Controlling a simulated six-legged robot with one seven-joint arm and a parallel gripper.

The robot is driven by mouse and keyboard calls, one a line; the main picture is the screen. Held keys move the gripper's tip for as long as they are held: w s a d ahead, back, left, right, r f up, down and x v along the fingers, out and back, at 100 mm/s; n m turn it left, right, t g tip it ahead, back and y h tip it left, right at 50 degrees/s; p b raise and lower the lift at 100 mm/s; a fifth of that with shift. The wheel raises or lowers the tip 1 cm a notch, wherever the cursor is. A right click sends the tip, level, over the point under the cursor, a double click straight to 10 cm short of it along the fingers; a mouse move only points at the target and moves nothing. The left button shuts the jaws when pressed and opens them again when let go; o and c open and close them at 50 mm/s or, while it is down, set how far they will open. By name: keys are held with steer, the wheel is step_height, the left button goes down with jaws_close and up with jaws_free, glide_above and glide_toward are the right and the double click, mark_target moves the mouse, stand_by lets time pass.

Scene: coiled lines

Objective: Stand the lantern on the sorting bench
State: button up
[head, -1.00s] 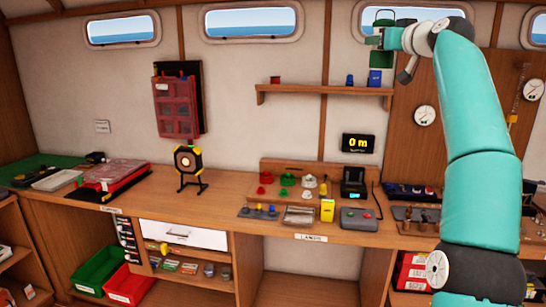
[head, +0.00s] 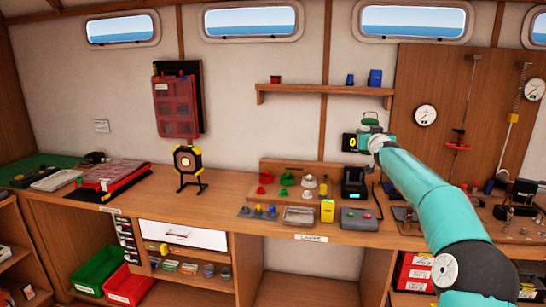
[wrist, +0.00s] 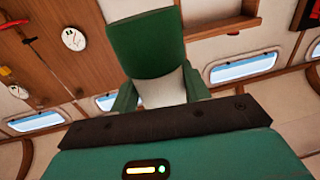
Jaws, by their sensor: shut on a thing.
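My gripper (head: 372,135) is shut on the lantern (head: 370,120), which shows in the head view as a small green shape at the end of my arm. In the wrist view the lantern has a wide dark-green end (wrist: 148,45) and a pale middle; the rest is hidden behind my gripper. The lantern is in the air, in front of the wall and above the right part of the long wooden bench (head: 225,190). Its exact tilt is hard to tell.
On the bench below stand a black device (head: 353,183), a yellow box (head: 327,211) and a grey button box (head: 360,217). Bare bench top lies around the lamp. A wall shelf (head: 320,90) is above.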

steer(key=s+a+f+m+h, duration=0.1)
steer(key=s+a+f, duration=0.2)
steer(key=f, duration=1.2)
steer(key=s+a+f+h, duration=0.1)
steer(key=s+a+f, duration=0.1)
steer(key=f, duration=1.3)
steer(key=s+a+f+y, duration=0.1)
steer(key=s+a+f, duration=0.2)
steer(key=s+f, duration=0.4)
steer(key=s+a+f+n+y, duration=0.1)
steer(key=s+a+f, duration=0.3)
steer(key=s+f, duration=0.3)
steer(key=s+a+f+y, duration=0.1)
steer(key=s+a+f, duration=0.3)
steer(key=s+f, duration=0.4)
steer(key=s, duration=0.5)
steer(key=shift+s+n, duration=0.25)
steer(key=shift+n, duration=0.15)
